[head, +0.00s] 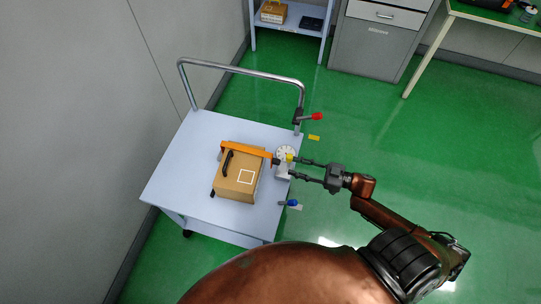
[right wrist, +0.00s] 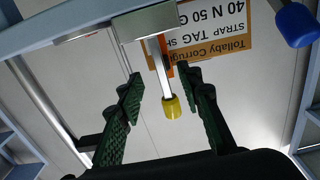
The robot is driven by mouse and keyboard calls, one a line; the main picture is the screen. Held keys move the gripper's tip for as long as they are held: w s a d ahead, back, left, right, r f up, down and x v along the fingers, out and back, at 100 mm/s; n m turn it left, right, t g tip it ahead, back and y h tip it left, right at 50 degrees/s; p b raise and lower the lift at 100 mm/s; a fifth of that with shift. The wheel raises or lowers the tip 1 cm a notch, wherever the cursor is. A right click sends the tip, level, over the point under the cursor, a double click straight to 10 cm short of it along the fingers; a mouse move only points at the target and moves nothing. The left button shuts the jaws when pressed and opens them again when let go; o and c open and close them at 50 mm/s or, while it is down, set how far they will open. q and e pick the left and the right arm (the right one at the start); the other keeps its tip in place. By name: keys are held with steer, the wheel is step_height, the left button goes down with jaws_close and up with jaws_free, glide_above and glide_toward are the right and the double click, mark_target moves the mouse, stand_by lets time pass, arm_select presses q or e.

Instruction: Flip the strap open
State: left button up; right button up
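An orange strap (head: 245,149) lies across the far end of a brown cardboard box (head: 228,183) on the cart. Its right end reaches a small metal fitting beside a white dial (head: 286,151). A lever with a yellow tip (head: 290,158) sticks out there; its yellow tip (right wrist: 171,107) also shows in the right wrist view. My right gripper (head: 297,167) is open at the cart's right edge. My left gripper is out of view.
The pale blue cart (head: 180,180) has a metal push handle (head: 240,71) at the back. A red-ended lever (head: 316,116) and a blue knob (head: 292,202) stick out from its right side. Green floor (head: 370,130) is clear to the right.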

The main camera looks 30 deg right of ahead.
mark_target(277, 161)
steer(key=x, duration=0.5)
steer(key=shift+a+r+b, duration=0.2)
steer(key=shift+r+b, duration=0.05)
steer(key=shift+b, duration=0.15)
steer(key=shift+x, duration=1.1)
steer(key=shift+w+a, duration=0.25)
steer(key=shift+w, duration=0.1)
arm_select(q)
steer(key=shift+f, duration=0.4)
arm_select(e)
jaws_close()
